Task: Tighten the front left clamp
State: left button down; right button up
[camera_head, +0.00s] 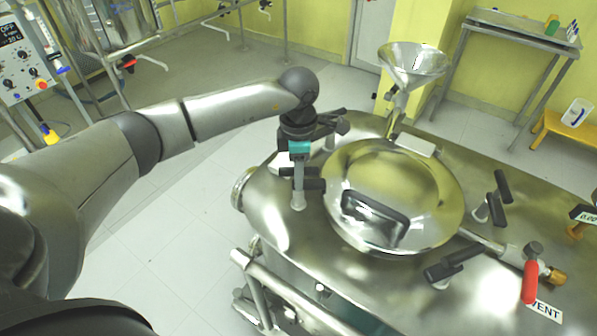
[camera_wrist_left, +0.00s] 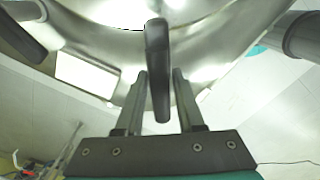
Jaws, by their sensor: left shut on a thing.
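The round steel lid (camera_head: 365,165) lies on the vessel top, with a black handle (camera_head: 375,218) on it. My left gripper (camera_head: 309,179) is at the clamp on the lid's left side, its fingers pointing down to it. The clamp's steel post (camera_head: 298,200) shows below the fingers. In the left wrist view the clamp's black handle (camera_wrist_left: 157,65) stands between the two fingers of my gripper (camera_wrist_left: 160,100), which is shut on it. The gripper hides part of this clamp in the head view. My right gripper is not in view.
Other black-handled clamps stand at the lid's right (camera_head: 493,200) and front right (camera_head: 450,266). A steel funnel (camera_head: 411,62) rises behind the lid. A red-handled valve (camera_head: 531,275) sits at the right. A steel rail (camera_head: 270,280) runs along the vessel's front left. Open floor lies left.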

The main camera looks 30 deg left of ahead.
pick_arm(q)
jog(key=shift+n, duration=0.7)
jog(key=c, duration=0.8)
grip_release()
jog(key=shift+o, duration=0.2)
jog(key=shift+r, duration=0.15)
notch_tip(320, 180, up, 15)
jog(key=p, duration=0.1)
